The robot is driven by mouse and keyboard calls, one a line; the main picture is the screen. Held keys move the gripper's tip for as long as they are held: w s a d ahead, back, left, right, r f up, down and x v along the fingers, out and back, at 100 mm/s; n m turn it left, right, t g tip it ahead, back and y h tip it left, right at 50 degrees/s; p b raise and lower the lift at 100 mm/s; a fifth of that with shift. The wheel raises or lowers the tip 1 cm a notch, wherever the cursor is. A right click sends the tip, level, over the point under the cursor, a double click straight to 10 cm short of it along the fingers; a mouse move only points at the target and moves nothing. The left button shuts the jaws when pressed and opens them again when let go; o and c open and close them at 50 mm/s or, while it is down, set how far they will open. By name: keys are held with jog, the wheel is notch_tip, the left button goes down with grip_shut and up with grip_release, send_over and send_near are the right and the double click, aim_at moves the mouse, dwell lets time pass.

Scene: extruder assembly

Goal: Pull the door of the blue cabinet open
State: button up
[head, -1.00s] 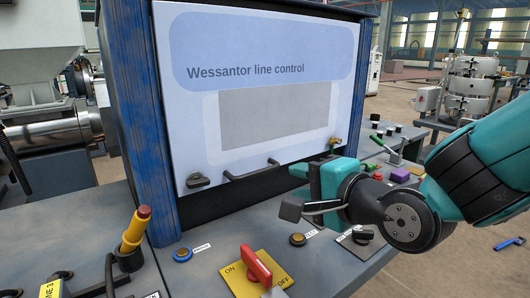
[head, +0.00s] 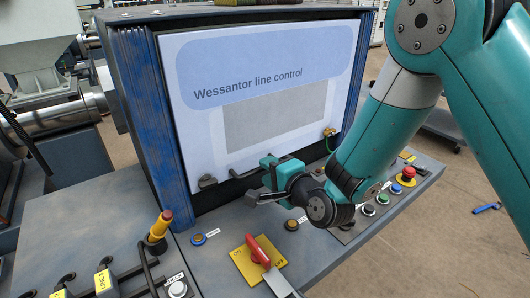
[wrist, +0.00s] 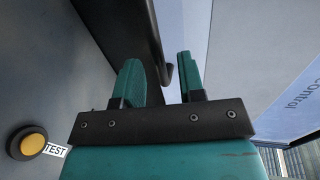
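The blue cabinet (head: 150,110) stands on the console, its white door (head: 220,140) lettered "Wessantor line control". The door looks closed across the front. A dark bar handle (head: 240,174) runs along the door's lower edge; its right part is hidden by my gripper. My gripper (head: 268,164) is at the right end of this handle, close to the door. In the wrist view my gripper (wrist: 159,78) is open, its two teal fingers apart. A dark bent piece, likely the handle (wrist: 168,72), shows between the fingertips; I cannot tell whether they touch it.
A dark latch-like piece (head: 207,181) sits at the door's lower left.

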jog(key=shift+x, duration=1.35)
grip_shut()
jog(key=shift+d+f, duration=0.1)
jog(key=shift+f, duration=0.05)
